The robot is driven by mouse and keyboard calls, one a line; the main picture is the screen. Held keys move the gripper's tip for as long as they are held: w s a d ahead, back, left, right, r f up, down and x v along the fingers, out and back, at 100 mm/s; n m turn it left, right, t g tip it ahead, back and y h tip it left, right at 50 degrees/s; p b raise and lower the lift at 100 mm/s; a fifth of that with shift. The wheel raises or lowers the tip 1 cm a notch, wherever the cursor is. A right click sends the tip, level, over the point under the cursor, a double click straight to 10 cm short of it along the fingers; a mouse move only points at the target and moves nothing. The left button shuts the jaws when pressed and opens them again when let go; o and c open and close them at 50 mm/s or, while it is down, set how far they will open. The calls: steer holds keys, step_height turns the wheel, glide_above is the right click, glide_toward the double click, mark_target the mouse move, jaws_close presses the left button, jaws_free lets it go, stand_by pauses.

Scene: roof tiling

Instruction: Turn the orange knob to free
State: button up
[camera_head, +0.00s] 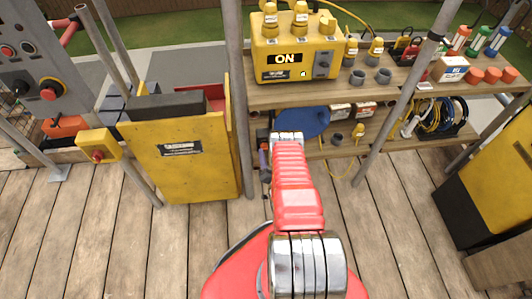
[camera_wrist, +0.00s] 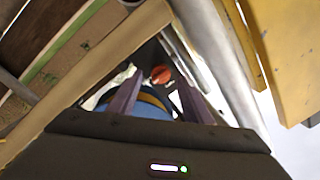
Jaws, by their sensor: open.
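An orange-red knob (camera_wrist: 160,74) shows in the wrist view, just past and between the fingertips of my gripper (camera_wrist: 158,84). The two purple fingers are apart with nothing held between them. I cannot tell how far the knob is from the tips, or which way it is turned. In the head view my red arm reaches forward to the shelf unit, and its end hides the area in front of it, so I cannot pick out the knob there. A blue round thing (camera_wrist: 150,108) lies behind the fingers in the wrist view.
A wooden shelf (camera_head: 420,95) carries a yellow box (camera_head: 297,55) marked ON, plugs, cups and cables. A blue disc (camera_head: 303,122) is on the lower shelf. Metal poles (camera_head: 236,100) stand close left of my arm. A yellow bin (camera_head: 180,160) is left; the plank floor is clear.

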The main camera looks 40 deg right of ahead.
mark_target(264, 148)
steer(key=shift+x, duration=1.25)
steer(key=shift+c, duration=0.3)
